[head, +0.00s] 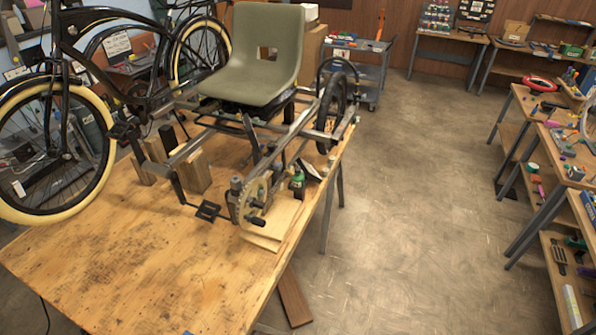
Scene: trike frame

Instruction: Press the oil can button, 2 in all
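Neither of my grippers shows in the head view.
The trike frame with its olive seat (255,50) rests on wooden blocks (195,173) on the bench. A black bicycle with cream tyres (60,205) stands at the left. Concrete floor (420,200) is clear to the right, with shelves (545,180) beyond.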

